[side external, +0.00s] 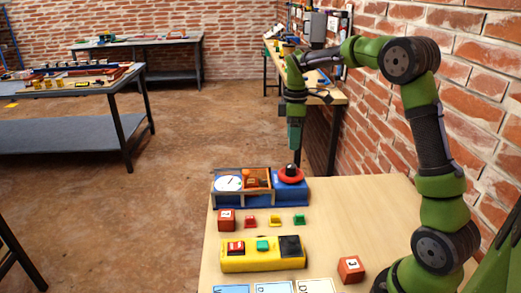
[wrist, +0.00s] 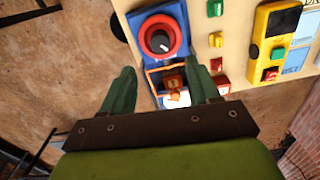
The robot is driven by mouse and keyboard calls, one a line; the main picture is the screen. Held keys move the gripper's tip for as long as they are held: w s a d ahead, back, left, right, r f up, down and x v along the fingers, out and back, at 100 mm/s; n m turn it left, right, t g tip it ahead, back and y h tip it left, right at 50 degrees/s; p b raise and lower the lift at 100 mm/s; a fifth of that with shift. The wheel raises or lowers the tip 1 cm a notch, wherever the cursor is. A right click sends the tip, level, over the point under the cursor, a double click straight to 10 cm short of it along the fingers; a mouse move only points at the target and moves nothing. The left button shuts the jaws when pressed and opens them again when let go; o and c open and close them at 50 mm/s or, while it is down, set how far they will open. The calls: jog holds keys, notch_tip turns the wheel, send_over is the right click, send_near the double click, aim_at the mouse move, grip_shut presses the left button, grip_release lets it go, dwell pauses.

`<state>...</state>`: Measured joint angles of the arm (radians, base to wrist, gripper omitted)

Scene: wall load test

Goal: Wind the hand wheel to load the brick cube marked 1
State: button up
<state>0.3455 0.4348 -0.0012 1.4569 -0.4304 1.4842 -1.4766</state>
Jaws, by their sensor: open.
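The blue test rig (side external: 262,195) stands at the back of the bench. Its red hand wheel (side external: 290,176) with a black hub is on the right end; the wheel also shows in the wrist view (wrist: 161,38). A white dial (side external: 228,184) is at the left end. A reddish-brown cube (wrist: 174,82) sits in the rig's middle bay; its mark is too small to read. My gripper (side external: 295,148) points down above the wheel, apart from it. In the wrist view its green fingers (wrist: 162,68) are spread and empty, with the wheel beyond their tips.
Cube 2 (side external: 227,220) and small red, yellow and green blocks lie before the rig. A yellow box (side external: 262,263) with red and green buttons and a dark panel is nearer. Cube 3 (side external: 351,269) is front right. Cards lie at the front. The bench right of the rig is clear.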

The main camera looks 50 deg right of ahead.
aim_at(291, 165)
notch_tip(291, 165, down, 10)
jog(key=shift+r, duration=0.2)
jog(key=shift+c, duration=0.2)
jog(key=c, duration=1)
